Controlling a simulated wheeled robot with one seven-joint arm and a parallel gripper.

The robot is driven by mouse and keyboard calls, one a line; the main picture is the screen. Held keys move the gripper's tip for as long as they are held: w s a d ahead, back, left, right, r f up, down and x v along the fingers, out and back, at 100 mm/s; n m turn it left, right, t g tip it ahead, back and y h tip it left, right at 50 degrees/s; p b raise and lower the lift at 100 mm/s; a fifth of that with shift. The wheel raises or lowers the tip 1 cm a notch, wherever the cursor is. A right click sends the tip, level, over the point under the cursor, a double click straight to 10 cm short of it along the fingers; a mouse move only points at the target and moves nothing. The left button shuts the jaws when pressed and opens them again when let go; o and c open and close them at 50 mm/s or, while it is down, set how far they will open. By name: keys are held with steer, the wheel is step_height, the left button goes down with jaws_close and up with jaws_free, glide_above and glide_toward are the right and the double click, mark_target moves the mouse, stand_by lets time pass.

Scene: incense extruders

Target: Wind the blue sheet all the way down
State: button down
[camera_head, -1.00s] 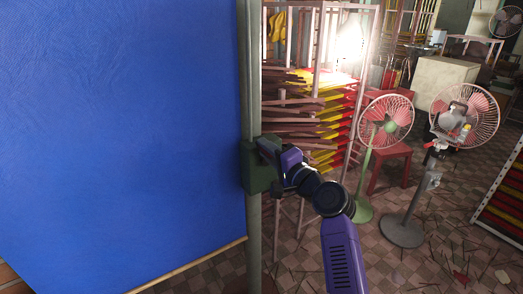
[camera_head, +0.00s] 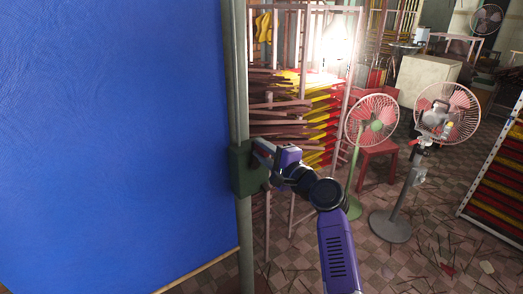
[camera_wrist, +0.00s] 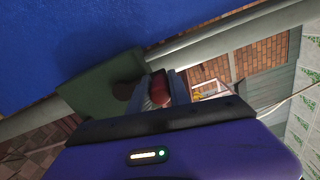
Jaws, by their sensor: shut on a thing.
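The blue sheet (camera_head: 110,130) hangs wide on the left of the head view, its slanting bottom edge a thin pale bar (camera_head: 200,268) low down. It also shows across the top of the wrist view (camera_wrist: 70,40). A grey-green post (camera_head: 238,80) stands at its right edge and bears a dark green box (camera_head: 243,168). In the wrist view the box (camera_wrist: 95,90) has a dark crank stub with a reddish-brown knob (camera_wrist: 158,88). My gripper (camera_wrist: 158,92) is shut on this knob, a finger on each side. In the head view my gripper (camera_head: 268,155) is beside the box, and the knob is hidden.
A pink rack (camera_head: 310,100) with brown, yellow and red incense bundles stands behind the post. Two pedestal fans (camera_head: 372,120) (camera_head: 446,110), a red stool (camera_head: 378,155) and a slatted rack (camera_head: 495,180) are to the right. Tiled floor between them has scattered sticks.

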steer(key=shift+w+d, duration=0.1)
steer(key=shift+d, duration=0.05)
steer(key=c, duration=1.2)
jaws_free()
steer(key=b+v, duration=0.1)
steer(key=v, duration=0.6)
steer(key=shift+s+d, duration=0.2)
steer(key=shift+s, duration=0.15)
